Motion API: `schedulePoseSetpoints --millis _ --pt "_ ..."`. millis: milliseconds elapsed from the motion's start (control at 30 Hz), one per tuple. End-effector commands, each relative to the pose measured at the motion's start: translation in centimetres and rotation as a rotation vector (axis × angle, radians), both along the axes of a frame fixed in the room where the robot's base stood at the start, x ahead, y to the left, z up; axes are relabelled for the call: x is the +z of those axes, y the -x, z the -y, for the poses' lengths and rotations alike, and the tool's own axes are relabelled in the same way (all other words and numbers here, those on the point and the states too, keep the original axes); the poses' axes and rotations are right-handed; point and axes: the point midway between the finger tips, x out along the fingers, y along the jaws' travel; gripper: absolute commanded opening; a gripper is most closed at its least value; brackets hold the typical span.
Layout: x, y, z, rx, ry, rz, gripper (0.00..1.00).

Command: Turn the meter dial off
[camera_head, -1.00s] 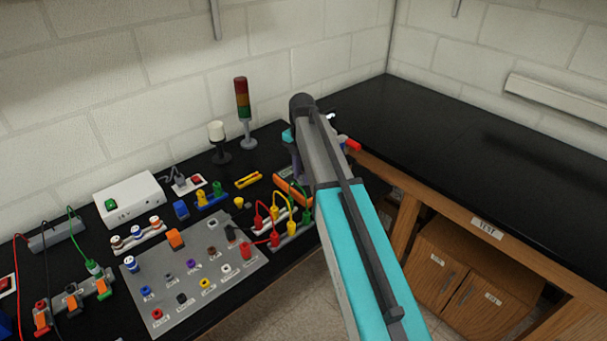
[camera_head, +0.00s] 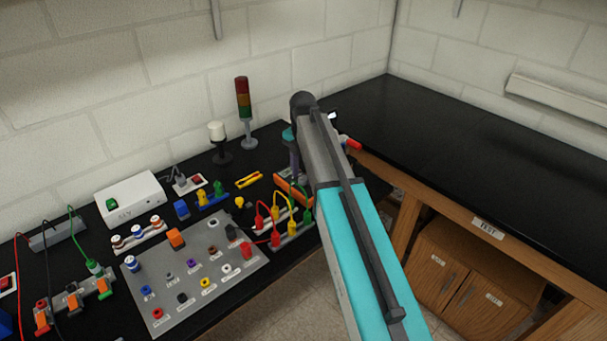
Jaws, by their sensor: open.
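An orange-edged device (camera_head: 283,185), which looks like the meter, lies on the black bench beside the red, yellow and green plug leads. My arm covers much of it, and its dial cannot be made out. My gripper (camera_head: 295,168) is mostly hidden behind my grey and teal arm. A narrow dark purple-grey part of it shows just above the orange device, pointing down. I cannot tell whether it touches the device. The jaws are open, with nothing visible held in them.
A grey panel of coloured sockets (camera_head: 195,268) lies left of the meter. Plug leads (camera_head: 277,228) stand close in front of it. A signal tower (camera_head: 244,110) and white lamp (camera_head: 218,142) stand behind. The right-hand bench (camera_head: 470,150) is clear.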

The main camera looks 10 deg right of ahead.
Motion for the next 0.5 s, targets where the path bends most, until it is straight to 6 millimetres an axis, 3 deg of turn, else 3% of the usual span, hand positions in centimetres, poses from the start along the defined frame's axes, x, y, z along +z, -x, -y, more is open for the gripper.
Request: schedulePoseSetpoints --millis 500 --pt "5.1 -0.1 0.0 0.000 0.000 0.001 0.45"
